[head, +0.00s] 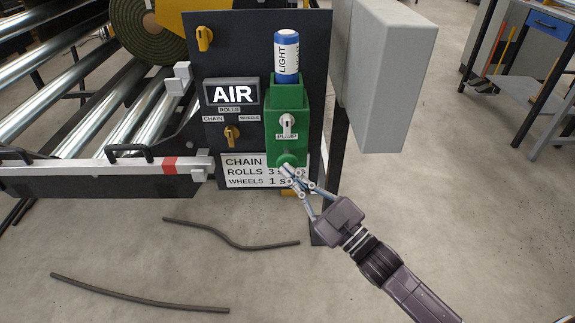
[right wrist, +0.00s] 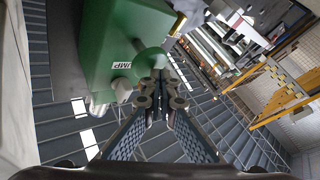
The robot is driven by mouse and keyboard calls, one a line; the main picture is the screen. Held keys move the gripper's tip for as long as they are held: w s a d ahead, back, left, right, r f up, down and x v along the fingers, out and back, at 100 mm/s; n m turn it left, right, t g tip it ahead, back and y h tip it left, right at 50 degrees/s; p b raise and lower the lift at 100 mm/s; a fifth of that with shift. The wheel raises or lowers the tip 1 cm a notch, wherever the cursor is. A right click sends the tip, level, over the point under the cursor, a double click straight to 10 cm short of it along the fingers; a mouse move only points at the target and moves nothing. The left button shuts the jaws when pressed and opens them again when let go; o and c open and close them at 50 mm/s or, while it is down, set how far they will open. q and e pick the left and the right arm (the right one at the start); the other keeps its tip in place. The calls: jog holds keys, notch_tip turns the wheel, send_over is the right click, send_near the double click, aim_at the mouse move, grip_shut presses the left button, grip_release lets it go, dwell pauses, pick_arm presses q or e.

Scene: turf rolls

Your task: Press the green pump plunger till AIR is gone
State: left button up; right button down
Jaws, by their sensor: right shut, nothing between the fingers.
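The green pump box (head: 288,105) is mounted on the dark panel, and its round green plunger knob (head: 287,159) is at the bottom. The AIR sign (head: 232,94) shows bright white letters. My right gripper (head: 289,171) is shut and empty, its fingertips at the lower edge of the knob. In the right wrist view the fingertips (right wrist: 159,78) are just by the knob (right wrist: 151,59), below the green box (right wrist: 120,40); whether they touch it I cannot tell. My left gripper is not in view.
A small white lever (head: 287,123) is on the pump box, and a blue and white LIGHT can (head: 287,56) stands above it. A grey box (head: 385,75) is to the right. Dark hoses (head: 140,295) lie on the floor.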

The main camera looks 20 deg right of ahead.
jog(key=shift+w+d, duration=0.2)
jog(key=shift+w, duration=0.35)
jog(key=shift+w+d, duration=0.15)
jog(key=shift+w, duration=0.35)
dwell(0.8)
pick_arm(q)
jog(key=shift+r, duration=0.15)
pick_arm(e)
jog(key=shift+s, duration=0.1)
jog(key=shift+s+a+p, duration=0.25)
jog(key=shift+s+p, duration=0.3)
jog(key=shift+s, duration=0.15)
pick_arm(q)
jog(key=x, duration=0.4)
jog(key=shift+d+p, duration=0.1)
jog(key=shift+p, duration=0.3)
pick_arm(e)
jog(key=shift+s+a, duration=0.25)
jog(key=shift+s, duration=0.6)
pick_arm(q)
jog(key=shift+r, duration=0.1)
